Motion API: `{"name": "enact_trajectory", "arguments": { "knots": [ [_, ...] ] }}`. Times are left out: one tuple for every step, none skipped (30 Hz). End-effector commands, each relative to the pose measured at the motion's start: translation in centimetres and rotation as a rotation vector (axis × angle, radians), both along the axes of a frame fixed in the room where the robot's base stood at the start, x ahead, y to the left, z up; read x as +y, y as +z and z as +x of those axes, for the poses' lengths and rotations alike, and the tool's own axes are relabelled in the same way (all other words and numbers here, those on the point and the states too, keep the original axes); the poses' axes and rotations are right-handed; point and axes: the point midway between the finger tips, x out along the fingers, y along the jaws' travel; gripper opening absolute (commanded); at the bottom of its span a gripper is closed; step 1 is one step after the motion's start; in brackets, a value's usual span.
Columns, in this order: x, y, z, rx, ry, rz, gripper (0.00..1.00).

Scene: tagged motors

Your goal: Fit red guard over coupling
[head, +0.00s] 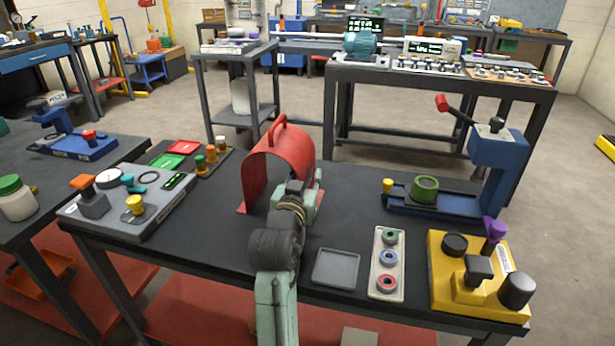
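The red guard (278,162) is a curved arch with a loop handle on top. It stands upright near the back edge of the dark table, left of centre, and its left foot flange appears to rest on the tabletop. My arm reaches up from the bottom of the view, and my gripper (297,188) is at the front right side of the guard. The fingers are hidden by my own wrist, so I cannot tell whether they touch the guard. I cannot make out the coupling; the space under the arch is largely hidden.
A grey control box (130,203) is at the left. A blue press (497,165) with a green ring and a yellow fixture (480,278) are at the right. A grey square tray (336,268) and a ring holder (387,263) lie in front. Bare tabletop shows between guard and press.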

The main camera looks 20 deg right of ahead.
Motion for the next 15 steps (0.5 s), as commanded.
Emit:
{"name": "enact_trajectory", "arguments": {
  "knots": [
    [0.0, 0.0, 0.0, 0.0, 0.0, 0.0, 0.25],
    [0.0, 0.0, 0.0, 0.0, 0.0, 0.0, 0.25],
    [0.0, 0.0, 0.0, 0.0, 0.0, 0.0, 0.25],
    [0.0, 0.0, 0.0, 0.0, 0.0, 0.0, 0.25],
    [0.0, 0.1, 0.0, -0.001, 0.0, -0.001, 0.25],
    [0.0, 0.2, 0.0, -0.001, 0.0, -0.001, 0.25],
    [0.0, 0.5, 0.0, -0.001, 0.0, -0.001, 0.25],
    [0.1, 0.3, -0.2, -0.001, 0.001, -0.001, 0.25],
    [0.4, 0.2, -0.5, -0.002, 0.001, -0.001, 0.25],
    [0.6, 0.2, -0.8, -0.003, 0.001, -0.002, 0.25],
    [0.8, 0.2, -1.2, -0.002, 0.001, -0.002, 0.25],
    [1.2, 0.2, -1.8, -0.003, 0.001, -0.002, 0.25],
    [1.6, 0.2, -2.3, -0.003, 0.002, -0.002, 0.25],
    [1.9, 0.2, -2.9, -0.003, 0.003, -0.002, 0.25],
    [2.5, 0.3, -3.6, -0.003, 0.004, -0.002, 0.25]
  ]
}}
